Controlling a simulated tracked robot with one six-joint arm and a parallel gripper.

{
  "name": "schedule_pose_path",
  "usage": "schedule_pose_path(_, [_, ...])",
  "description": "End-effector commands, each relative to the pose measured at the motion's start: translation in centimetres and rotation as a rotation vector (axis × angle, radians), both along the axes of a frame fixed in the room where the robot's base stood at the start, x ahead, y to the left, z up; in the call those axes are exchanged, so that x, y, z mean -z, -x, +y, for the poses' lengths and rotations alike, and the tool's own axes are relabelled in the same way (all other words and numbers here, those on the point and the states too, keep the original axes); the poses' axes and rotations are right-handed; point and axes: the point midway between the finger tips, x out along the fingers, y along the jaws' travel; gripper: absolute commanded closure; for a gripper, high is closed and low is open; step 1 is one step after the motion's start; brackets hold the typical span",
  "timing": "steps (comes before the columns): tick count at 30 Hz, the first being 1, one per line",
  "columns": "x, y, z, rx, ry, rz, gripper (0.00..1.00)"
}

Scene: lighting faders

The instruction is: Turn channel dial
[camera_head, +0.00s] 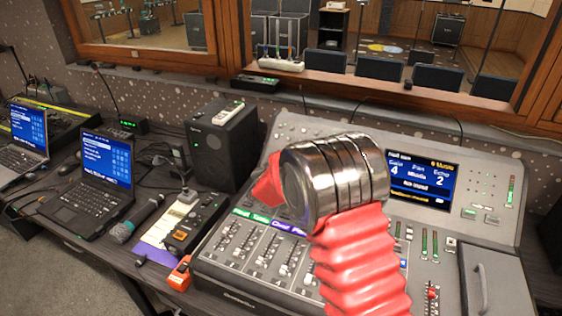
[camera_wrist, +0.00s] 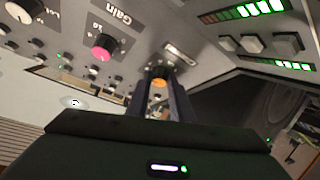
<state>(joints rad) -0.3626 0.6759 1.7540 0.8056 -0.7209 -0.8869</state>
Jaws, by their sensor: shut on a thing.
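In the wrist view, my gripper (camera_wrist: 158,82) has its two dark fingers shut on an orange-topped dial (camera_wrist: 159,76) on the grey panel. The fingers hide most of this dial's sides and its label. A pink dial (camera_wrist: 105,47) marked Gain stands apart to the left, and a white-topped dial (camera_wrist: 23,10) is at the upper left corner. In the head view, the mixing console (camera_head: 225,272) fills the lower right, with faders and a blue screen (camera_head: 420,180) reading 4 and 2. My arm covers the console's middle, so the gripper and dials are hidden there.
Square buttons (camera_wrist: 255,44) and a lit level meter (camera_wrist: 245,10) lie right of the gripper in the wrist view. A window ledge runs behind.

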Motion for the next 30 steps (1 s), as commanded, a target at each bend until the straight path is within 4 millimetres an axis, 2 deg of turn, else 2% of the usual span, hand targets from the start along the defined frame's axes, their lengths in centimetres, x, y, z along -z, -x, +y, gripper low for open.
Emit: schedule_pose_path(30, [0.11, -0.49, 1.11, 0.703, -0.572, -0.232, 1.00])
